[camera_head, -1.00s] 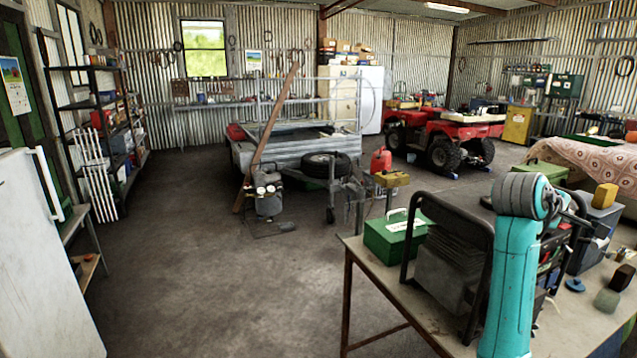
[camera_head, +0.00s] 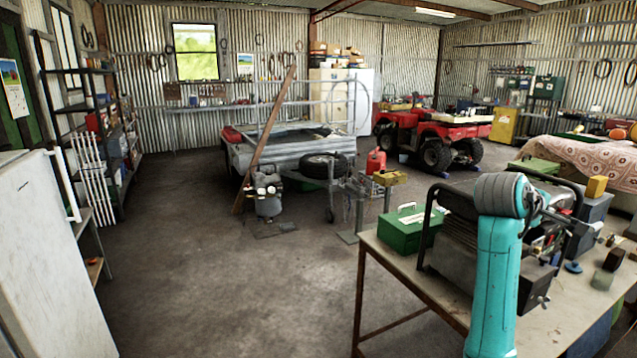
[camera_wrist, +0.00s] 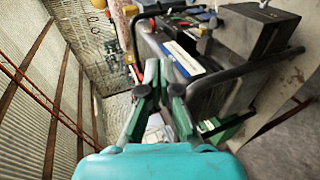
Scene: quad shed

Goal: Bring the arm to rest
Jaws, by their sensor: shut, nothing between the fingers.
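My gripper (camera_wrist: 158,74) shows in the wrist view with its dark, green-sided fingers together and nothing between them. In the head view my teal arm (camera_head: 494,275) stands upright at the lower right, in front of the workbench. The gripper itself is hard to make out there. In the wrist view a black-framed machine (camera_wrist: 215,65) lies beyond and right of the fingers; I cannot tell the distance.
The workbench (camera_head: 415,283) holds a green metal box (camera_head: 402,232), a black-framed generator (camera_head: 455,243) and small blocks. A white fridge (camera_head: 45,260) stands at left. A trailer (camera_head: 275,155) and red quad bike (camera_head: 435,138) are farther back.

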